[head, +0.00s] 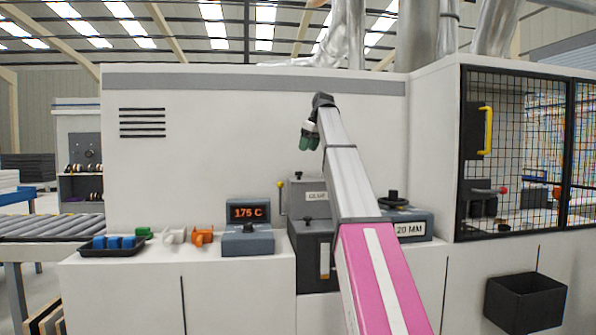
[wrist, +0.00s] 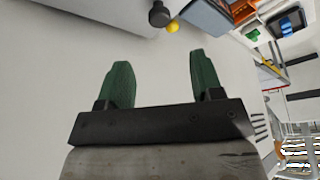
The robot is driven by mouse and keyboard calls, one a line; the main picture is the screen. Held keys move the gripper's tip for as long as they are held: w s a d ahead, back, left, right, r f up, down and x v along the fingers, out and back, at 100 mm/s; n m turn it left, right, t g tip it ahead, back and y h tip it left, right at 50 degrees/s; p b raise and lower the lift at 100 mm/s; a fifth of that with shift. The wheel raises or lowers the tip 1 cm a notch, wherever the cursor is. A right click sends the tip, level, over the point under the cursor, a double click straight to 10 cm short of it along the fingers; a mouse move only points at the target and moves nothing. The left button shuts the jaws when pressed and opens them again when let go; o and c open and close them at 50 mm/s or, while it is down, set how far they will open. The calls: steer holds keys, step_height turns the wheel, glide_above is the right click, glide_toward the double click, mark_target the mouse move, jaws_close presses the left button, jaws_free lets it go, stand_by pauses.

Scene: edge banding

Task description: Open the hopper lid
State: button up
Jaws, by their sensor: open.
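The glue hopper is a grey box (head: 299,201) with a partly hidden "GLUE" label, standing on a darker base (head: 312,245) in the head view. A small dark knob (head: 298,175) is on its top, and the lid looks shut. My arm hides its right side. My gripper (head: 309,140) is above the hopper, apart from it, in front of the white machine wall. In the wrist view my gripper (wrist: 160,60) has its two green fingers spread with nothing between them. A black knob (wrist: 158,14) and a yellow ball (wrist: 172,27) show beyond the fingertips.
A yellow-tipped lever (head: 281,185) stands just left of the hopper. Further left are a 175 C display (head: 248,212), orange clips (head: 203,236) and a tray of blue blocks (head: 92,249). A box with a black handwheel (head: 393,199) stands right, before a mesh cage (head: 520,110).

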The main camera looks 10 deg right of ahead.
steer(key=x, duration=1)
steer(key=shift+w+a+f, duration=0.1)
steer(key=shift+w+f, duration=0.05)
steer(key=shift+f, duration=0.25)
